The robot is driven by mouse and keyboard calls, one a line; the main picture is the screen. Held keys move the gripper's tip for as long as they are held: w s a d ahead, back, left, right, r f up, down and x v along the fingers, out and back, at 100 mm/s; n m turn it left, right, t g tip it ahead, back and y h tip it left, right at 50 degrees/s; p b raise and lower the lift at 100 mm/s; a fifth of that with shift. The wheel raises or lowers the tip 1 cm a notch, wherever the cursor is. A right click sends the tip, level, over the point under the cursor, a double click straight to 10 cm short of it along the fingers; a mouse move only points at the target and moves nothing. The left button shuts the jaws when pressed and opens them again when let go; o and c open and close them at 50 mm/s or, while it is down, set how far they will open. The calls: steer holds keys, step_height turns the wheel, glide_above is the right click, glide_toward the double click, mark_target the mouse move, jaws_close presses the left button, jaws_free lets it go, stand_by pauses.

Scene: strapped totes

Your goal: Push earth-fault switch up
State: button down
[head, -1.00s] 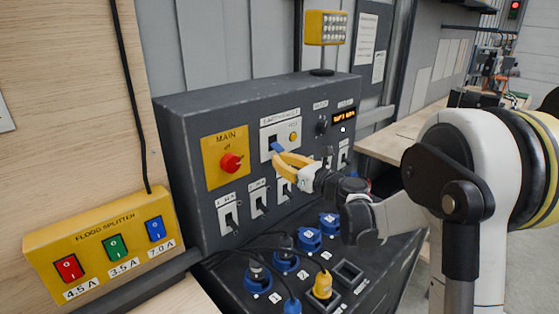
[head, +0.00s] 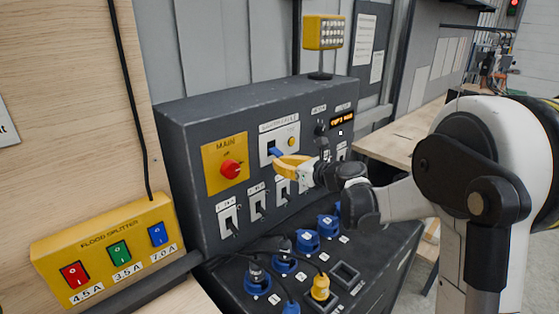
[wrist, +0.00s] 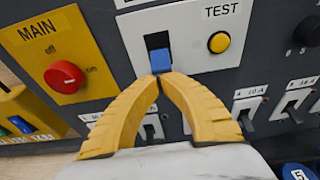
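The earth-fault switch has a blue lever (wrist: 158,58) standing out of a black slot in a white plate (wrist: 185,25), beside a yellow TEST button (wrist: 219,42). In the head view the blue lever (head: 276,152) shows just left of the yellow fingertips. My gripper (wrist: 161,76) has its two yellow fingers brought together at the tips. The tips are right below the lever in the wrist view, at or very near its underside; I cannot tell whether they touch. In the head view my gripper (head: 279,161) reaches in from the right.
A red MAIN knob (wrist: 63,77) on a yellow plate is left of the switch. A row of smaller breakers (head: 257,205) lies below. Blue sockets (head: 307,241) and plugged cables cover the sloped lower face. A yellow flood splitter (head: 105,245) stands at left.

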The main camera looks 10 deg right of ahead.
steer(key=g+p, duration=0.1)
steer(key=r+g+h+p, duration=0.1)
steer(key=g+h+p, duration=0.1)
steer(key=p, duration=0.1)
steer(key=shift+s+d+r, duration=0.2)
steer(key=shift+s+r, duration=0.05)
steer(key=shift+r, duration=0.05)
steer(key=shift+r+p, duration=0.6)
steer(key=shift+r, duration=0.2)
steer(key=b, duration=0.1)
glide_toward(278, 154)
steer(key=s+d+f, duration=0.1)
steer(key=s+f, duration=0.1)
steer(key=shift+r, duration=0.15)
